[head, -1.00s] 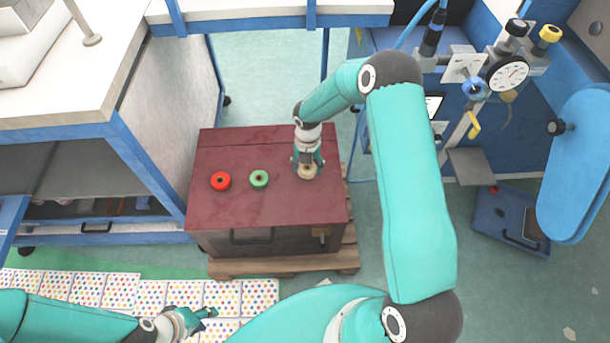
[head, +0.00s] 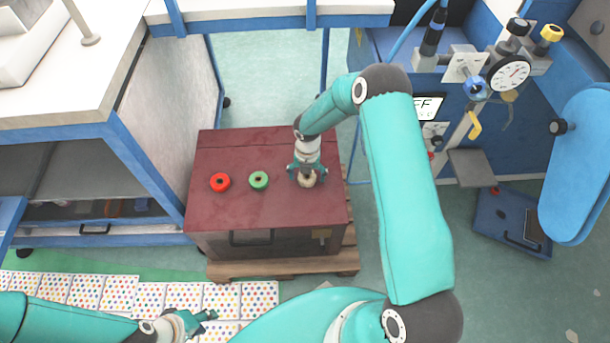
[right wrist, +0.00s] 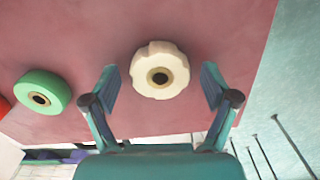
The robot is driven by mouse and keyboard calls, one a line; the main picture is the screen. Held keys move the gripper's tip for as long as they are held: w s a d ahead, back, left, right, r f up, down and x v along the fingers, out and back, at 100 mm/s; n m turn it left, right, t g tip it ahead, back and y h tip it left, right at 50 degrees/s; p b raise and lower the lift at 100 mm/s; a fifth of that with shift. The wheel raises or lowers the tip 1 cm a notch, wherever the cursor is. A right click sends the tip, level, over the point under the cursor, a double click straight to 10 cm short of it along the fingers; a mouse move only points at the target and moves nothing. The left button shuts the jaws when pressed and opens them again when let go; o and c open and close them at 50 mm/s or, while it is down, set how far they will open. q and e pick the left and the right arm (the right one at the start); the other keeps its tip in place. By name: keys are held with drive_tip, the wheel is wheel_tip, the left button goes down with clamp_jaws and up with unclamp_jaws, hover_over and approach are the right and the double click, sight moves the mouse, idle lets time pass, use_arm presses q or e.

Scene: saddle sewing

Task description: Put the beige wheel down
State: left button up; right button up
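The beige wheel (head: 307,182) lies flat on the dark red top of the chest (head: 235,207), at the right of the row. In the right wrist view the wheel (right wrist: 146,62) lies between the spread fingers, with a gap on both sides. My right gripper (head: 306,173) is open just above it and partly covers it in the head view. A green wheel (head: 259,180) and a red wheel (head: 220,182) lie to its left. The green wheel also shows in the right wrist view (right wrist: 58,90). My left gripper (head: 205,319) is at the lower left, away from the chest; its fingers are too small to read.
The chest stands on a wooden pallet (head: 265,270). A blue-framed workbench (head: 60,130) is at the left, and a blue machine with a gauge (head: 508,73) is at the right. The back and front of the chest top are clear.

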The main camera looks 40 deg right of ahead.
drive_tip(key=shift+r, duration=0.15)
wheel_tip(320, 180, up, 11)
drive_tip(key=p, duration=0.2)
drive_tip(key=s+a+f+m, duration=0.1)
drive_tip(key=a+m, duration=0.1)
drive_tip(key=a, duration=0.1)
drive_tip(key=s+a+f+m+y, duration=0.1)
drive_tip(key=s+a+f+m, duration=0.1)
drive_tip(key=a+m, duration=0.1)
drive_tip(key=s+a+f+m+y, duration=0.1)
drive_tip(key=s+a+m, duration=0.1)
drive_tip(key=a+m, duration=0.1)
drive_tip(key=shift+f, duration=0.3)
drive_tip(key=s+a+f+m+y, duration=0.1)
drive_tip(key=s+a+m, duration=0.4)
drive_tip(key=m, duration=0.6)
drive_tip(key=s+a+f+m+y, duration=0.1)
drive_tip(key=s+a+f+m, duration=0.2)
drive_tip(key=s+a+m, duration=0.3)
drive_tip(key=s+m, duration=0.4)
drive_tip(key=m, duration=0.1)
drive_tip(key=shift+t, duration=0.3)
